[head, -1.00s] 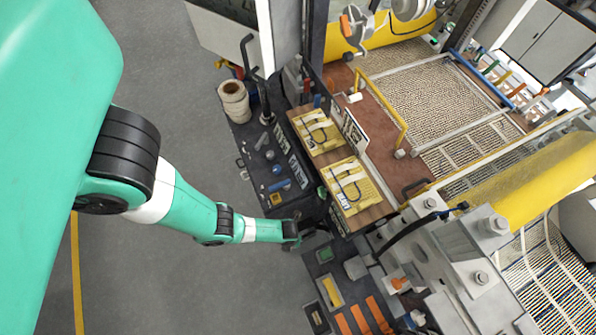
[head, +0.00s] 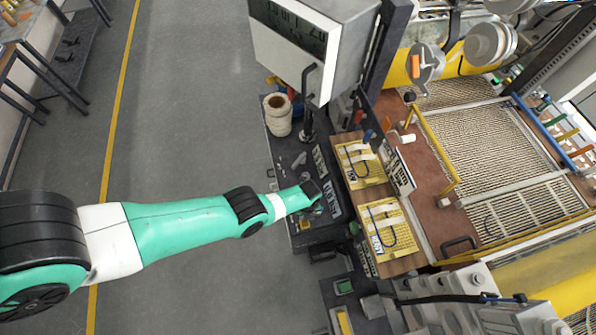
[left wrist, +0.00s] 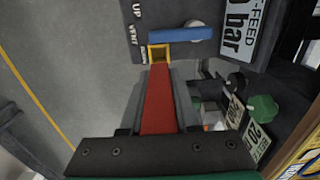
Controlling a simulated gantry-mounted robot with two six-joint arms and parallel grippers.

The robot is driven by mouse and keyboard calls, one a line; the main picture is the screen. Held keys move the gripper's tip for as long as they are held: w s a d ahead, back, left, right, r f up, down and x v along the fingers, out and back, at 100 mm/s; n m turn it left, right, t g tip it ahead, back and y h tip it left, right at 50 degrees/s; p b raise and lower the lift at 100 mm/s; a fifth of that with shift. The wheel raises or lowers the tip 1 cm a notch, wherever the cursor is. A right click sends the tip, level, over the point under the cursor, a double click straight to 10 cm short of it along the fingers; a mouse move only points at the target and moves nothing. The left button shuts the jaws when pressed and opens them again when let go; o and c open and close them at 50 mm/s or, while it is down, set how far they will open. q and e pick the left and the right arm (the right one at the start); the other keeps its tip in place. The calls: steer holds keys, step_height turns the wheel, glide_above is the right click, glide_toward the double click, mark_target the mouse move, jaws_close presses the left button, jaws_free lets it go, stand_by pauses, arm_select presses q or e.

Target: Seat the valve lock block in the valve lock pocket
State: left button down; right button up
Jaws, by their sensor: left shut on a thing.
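My left gripper (head: 318,192) is over the dark bench in the head view. In the left wrist view it is shut on a long red block (left wrist: 158,102), which I take to be the valve lock block. The yellow square frame of the valve lock pocket (left wrist: 150,54) lies just beyond the block's far end, beside a blue valve handle (left wrist: 180,35). The block's tip lines up with the pocket's near edge in the picture. I cannot tell whether it touches or is above it. The arm hides the pocket in the head view. My right gripper is not in view.
A white rope spool (head: 278,118) and a grey screen (head: 300,45) stand at the bench's far end. Yellow panels (head: 362,165) lie on a wooden board to the right. In the wrist view, a green knob (left wrist: 263,108) is near the gripper's right side.

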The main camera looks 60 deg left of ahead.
arm_select(q)
steer(key=shift+f, duration=0.15)
step_height(320, 180, down, 6)
steer(key=b, duration=0.5)
steer(key=shift+s+r+b, duration=0.1)
steer(key=shift+r+b, duration=0.1)
steer(key=shift+b, duration=0.2)
steer(key=shift+f+b, duration=1.05)
steer(key=shift+b, duration=0.05)
stand_by(0.8)
steer(key=c, duration=0.6)
jaws_free()
steer(key=shift+o, duration=0.2)
